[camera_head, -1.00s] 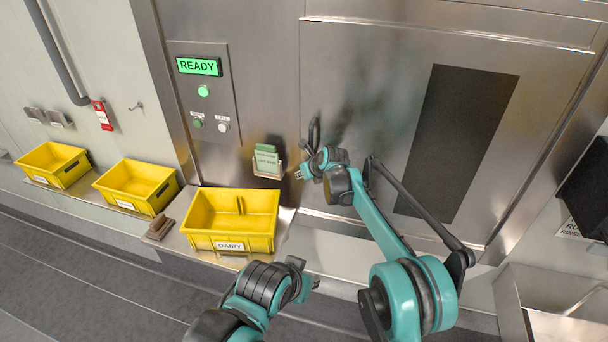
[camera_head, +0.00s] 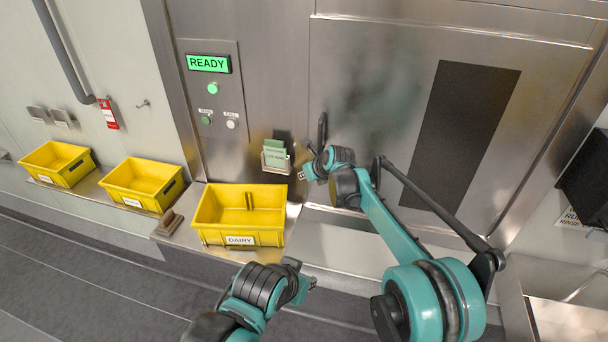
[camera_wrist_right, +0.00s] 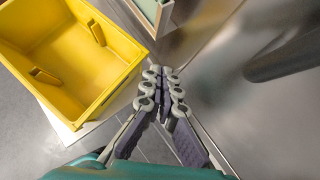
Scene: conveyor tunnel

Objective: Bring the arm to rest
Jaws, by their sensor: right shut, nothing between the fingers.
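My right gripper (camera_head: 305,173) is in front of the steel wall, right of the card holder and above the right side of the yellow DAIRY bin. In the right wrist view its fingers (camera_wrist_right: 163,72) are together with nothing between them. My left gripper (camera_head: 311,283) is low in the head view, in front of the ledge; its fingers are too small to tell open from shut. The right arm reaches from the lower right up to the door.
The DAIRY bin (camera_head: 213,239) looks empty and also shows in the wrist view (camera_wrist_right: 40,81). Two more yellow bins (camera_head: 143,184) (camera_head: 57,163) stand left. A card holder (camera_head: 275,158) and a dark door handle (camera_head: 322,130) project nearby. The panel sign (camera_head: 207,63) reads READY.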

